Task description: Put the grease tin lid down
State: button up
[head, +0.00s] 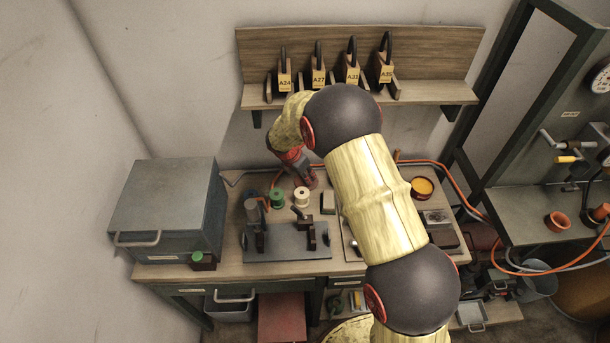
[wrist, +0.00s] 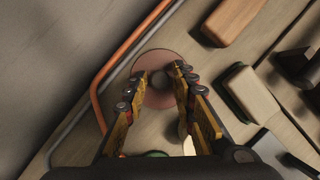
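The grease tin lid is a flat reddish disc with a dark knob; it shows in the wrist view (wrist: 148,99). My gripper (wrist: 161,70) has its two fingers on either side of the knob and seems shut on it. The disc is just beyond the fingertips, over the back of the bench; I cannot tell whether it touches the wood. In the head view my gripper (head: 308,182) is low at the back of the bench, partly hidden by my arm. The grease tin (head: 422,188) stands uncovered to the right, orange inside.
A green spool (head: 277,197) and a white spool (head: 301,196) stand close in front. An orange pipe (wrist: 119,64) and a grey pipe run along the wall side. A wooden-backed block (wrist: 249,94) lies right. A grey box (head: 165,210) stands at the bench's left end.

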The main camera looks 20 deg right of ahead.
jog(key=shift+o, duration=1)
jog(key=shift+r, duration=0.3)
jog(key=p+v, duration=0.3)
jog(key=v, duration=0.8)
jog(key=shift+s+a+r, duration=0.2)
jog(key=shift+r, duration=0.1)
